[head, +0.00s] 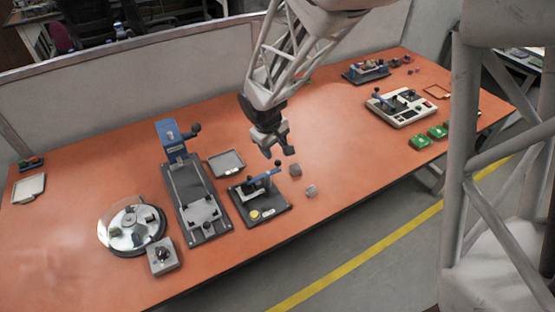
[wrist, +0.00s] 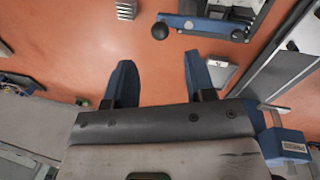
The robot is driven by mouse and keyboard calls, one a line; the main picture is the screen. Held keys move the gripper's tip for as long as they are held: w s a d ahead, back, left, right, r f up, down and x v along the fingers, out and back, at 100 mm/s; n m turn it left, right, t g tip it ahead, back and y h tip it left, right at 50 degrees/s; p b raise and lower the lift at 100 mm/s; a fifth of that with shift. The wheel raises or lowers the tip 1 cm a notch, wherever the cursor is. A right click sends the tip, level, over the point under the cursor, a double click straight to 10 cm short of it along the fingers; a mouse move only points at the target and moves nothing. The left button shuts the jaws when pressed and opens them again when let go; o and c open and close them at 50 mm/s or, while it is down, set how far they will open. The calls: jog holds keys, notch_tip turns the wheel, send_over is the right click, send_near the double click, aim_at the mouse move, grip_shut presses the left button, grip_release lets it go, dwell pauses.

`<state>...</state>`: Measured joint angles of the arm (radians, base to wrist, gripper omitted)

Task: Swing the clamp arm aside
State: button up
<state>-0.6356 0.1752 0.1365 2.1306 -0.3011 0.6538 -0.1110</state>
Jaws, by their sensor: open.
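A small clamp fixture (head: 260,200) sits on the orange table near its front edge, with a dark base plate, a raised arm with a dark knob (head: 278,164), and a round yellow piece at its front. In the wrist view the blue clamp arm (wrist: 200,24) lies crosswise at the top, with a dark ball knob (wrist: 160,31) at its left end. My gripper (head: 278,151) is open and empty above the table, just behind and above the knob. In the wrist view its two blue fingers (wrist: 157,64) are spread, apart from the clamp, with bare table between them.
A covered disc (head: 131,226) is farther left. The table's middle right is clear.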

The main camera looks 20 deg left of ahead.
aim_at(277, 161)
jog(key=shift+w+d+f, duration=0.15)
jog(key=shift+w+f, duration=0.05)
jog(key=shift+f, duration=0.9)
jog(key=shift+w+d+f, duration=0.1)
jog(key=shift+w+f, duration=0.05)
jog(key=shift+f, duration=1)
jog(key=shift+w+d+f, duration=0.15)
jog(key=shift+w+f, duration=0.05)
jog(key=shift+f, duration=0.9)
grip_shut()
